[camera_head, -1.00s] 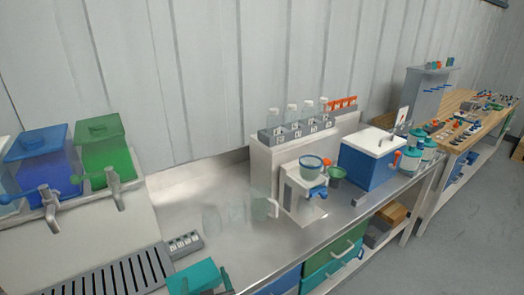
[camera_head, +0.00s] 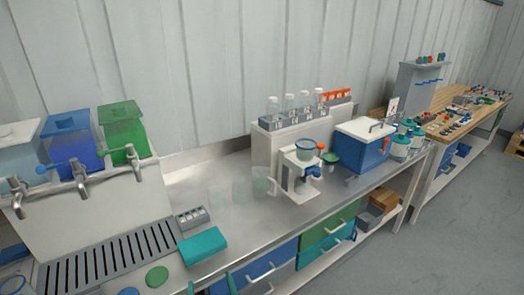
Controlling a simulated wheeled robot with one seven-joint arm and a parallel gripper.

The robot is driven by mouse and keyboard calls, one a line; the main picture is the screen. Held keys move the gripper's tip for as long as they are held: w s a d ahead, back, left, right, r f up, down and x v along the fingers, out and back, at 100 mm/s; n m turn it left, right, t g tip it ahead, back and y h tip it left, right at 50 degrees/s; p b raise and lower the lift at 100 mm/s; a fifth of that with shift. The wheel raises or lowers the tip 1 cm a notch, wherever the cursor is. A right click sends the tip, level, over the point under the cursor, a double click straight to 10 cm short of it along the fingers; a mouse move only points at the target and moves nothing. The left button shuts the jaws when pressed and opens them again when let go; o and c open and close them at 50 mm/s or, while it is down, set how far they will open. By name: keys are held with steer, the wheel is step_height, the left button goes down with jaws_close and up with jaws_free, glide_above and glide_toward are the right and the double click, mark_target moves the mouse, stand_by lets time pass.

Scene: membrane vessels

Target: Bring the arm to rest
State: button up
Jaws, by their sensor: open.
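My gripper (camera_head: 211,286) shows only at the bottom edge, as two dark teal fingertips set apart with nothing seen between them. The rest of the arm is out of frame. The fingertips appear in front of the bench's near edge, below a teal block (camera_head: 203,245) in the picture. I cannot tell their exact height or distance from the bench.
The steel bench (camera_head: 225,215) carries tap-fitted tanks (camera_head: 124,133), a drain grate (camera_head: 110,255), clear vessels (camera_head: 260,182), a white stand with a cup (camera_head: 304,165), a vial rack (camera_head: 290,128) and a blue-white box (camera_head: 362,148). Grey floor (camera_head: 400,255) lies clear at right.

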steer(key=s+d+f+m+t+h, duration=0.1)
steer(key=s+d+f, duration=0.4)
steer(key=s, duration=0.2)
steer(key=s+d+f+m+h, duration=0.1)
steer(key=s+d+f, duration=0.4)
steer(key=s, duration=0.2)
steer(key=s+d+r+m+h, duration=0.1)
steer(key=s+d, duration=0.1)
steer(key=s, duration=0.8)
steer(key=s+d+r+t+h, duration=0.1)
steer(key=s+d, duration=0.1)
steer(key=s, duration=0.8)
steer(key=shift+m+t, duration=0.3)
steer(key=shift+m, duration=0.1)
steer(key=shift+d+h, duration=0.15)
steer(key=shift+h, duration=0.15)
